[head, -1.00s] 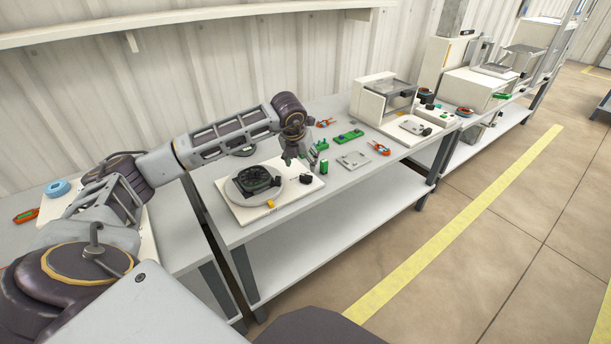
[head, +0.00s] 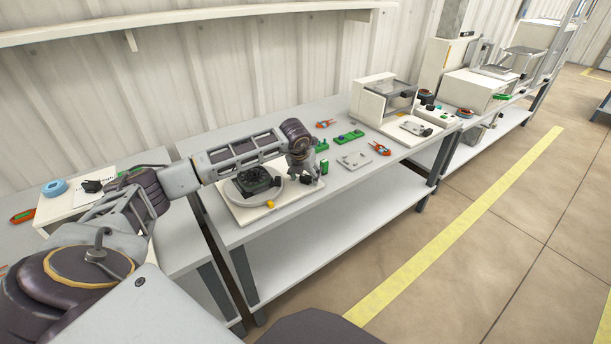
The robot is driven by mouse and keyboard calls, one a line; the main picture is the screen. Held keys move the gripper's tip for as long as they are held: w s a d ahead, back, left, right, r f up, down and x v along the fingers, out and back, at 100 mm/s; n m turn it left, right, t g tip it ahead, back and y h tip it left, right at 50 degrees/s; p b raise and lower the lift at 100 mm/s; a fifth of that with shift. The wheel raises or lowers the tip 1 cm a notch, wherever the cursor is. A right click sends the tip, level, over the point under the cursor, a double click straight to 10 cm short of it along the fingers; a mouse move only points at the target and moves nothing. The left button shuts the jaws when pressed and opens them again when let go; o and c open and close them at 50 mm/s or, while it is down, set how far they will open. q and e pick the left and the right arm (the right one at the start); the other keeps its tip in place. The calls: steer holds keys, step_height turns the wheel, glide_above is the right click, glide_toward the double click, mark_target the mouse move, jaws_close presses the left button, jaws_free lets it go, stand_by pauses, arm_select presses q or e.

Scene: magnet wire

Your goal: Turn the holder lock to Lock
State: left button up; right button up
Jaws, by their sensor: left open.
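A black holder (head: 253,180) sits inside a pale grey ring on a white board (head: 245,217) on the workbench. A small black knob-like part (head: 306,179) is at the board's right side; I cannot tell for sure whether it is the holder lock, and no Lock marking is readable. A small yellow part (head: 270,204) is at the board's front. My left gripper (head: 307,173) points down right at the black part, open, with its fingers partly covering it. I cannot tell whether they touch it. My left forearm passes above and behind the holder. My right gripper is not in view.
A green cylinder (head: 324,167) stands just right of the gripper. Green blocks (head: 348,136), a grey plate (head: 354,160) and red-orange tools (head: 381,148) lie farther right. A white machine (head: 383,98) stands at the bench's far end. A shelf (head: 190,22) runs along the wall above.

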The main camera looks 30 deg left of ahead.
arm_select(q)
steer(key=c, duration=1)
steer(key=shift+m, duration=0.6)
steer(key=shift+a+m+h, duration=0.1)
steer(key=shift+m+h, duration=0.6)
steer(key=shift+m, duration=0.4)
steer(key=shift+w+m+h, duration=0.1)
steer(key=shift+m+h, duration=0.6)
steer(key=shift+m, duration=1.3)
steer(key=shift+a+m+g+h, duration=0.1)
steer(key=shift+m+g+h, duration=0.4)
steer(key=shift+m, duration=1.15)
steer(key=shift+a+m+g+h, duration=0.1)
steer(key=shift+m+g+h, duration=0.35)
steer(key=shift+m, duration=1.2)
